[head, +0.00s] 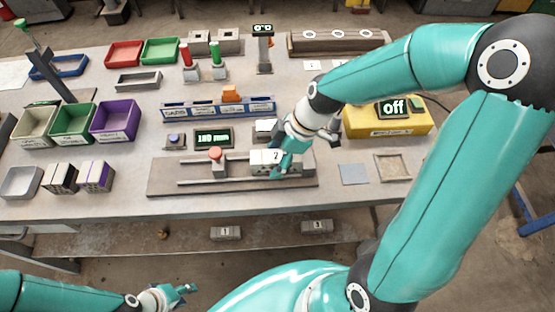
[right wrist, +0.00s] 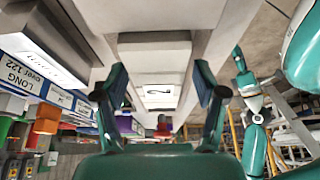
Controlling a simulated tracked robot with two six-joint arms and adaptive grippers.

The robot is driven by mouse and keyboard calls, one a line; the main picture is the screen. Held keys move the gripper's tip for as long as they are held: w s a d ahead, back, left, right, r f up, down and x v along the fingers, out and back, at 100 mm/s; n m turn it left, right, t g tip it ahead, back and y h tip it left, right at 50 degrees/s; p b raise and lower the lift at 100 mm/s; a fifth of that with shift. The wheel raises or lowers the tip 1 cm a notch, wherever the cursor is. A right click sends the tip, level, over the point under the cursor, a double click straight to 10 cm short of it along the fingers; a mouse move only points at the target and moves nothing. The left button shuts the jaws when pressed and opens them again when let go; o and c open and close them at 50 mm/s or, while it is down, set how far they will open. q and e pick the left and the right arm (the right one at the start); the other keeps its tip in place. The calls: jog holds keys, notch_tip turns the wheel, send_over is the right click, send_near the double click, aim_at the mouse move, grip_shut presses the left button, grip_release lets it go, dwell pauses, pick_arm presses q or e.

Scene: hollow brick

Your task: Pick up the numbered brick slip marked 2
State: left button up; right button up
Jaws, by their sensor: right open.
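The pale brick slip marked 2 (head: 267,157) sits on the long grey rail fixture (head: 165,178) in the middle of the bench. My right gripper (head: 285,160) is at the slip's right end, open, partly covering it. In the right wrist view the slip (right wrist: 159,95), its dark number sideways, shows between the two spread fingers (right wrist: 160,98); I cannot tell whether they touch it. My left gripper (head: 178,293) is low at the bottom left, away from the bench top; its jaw opening is too small to judge.
Slips marked 1 (head: 225,233) and 3 (head: 317,226) lie on the lower ledge in front. A red-topped post (head: 216,158) stands on the fixture left of slip 2. A display reading 189 mm (head: 213,138) is behind it. A yellow box (head: 388,122) stands to the right.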

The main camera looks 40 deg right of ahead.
jog(key=shift+f+b, duration=0.25)
jog(key=shift+b, duration=0.25)
dwell(0.4)
grip_shut()
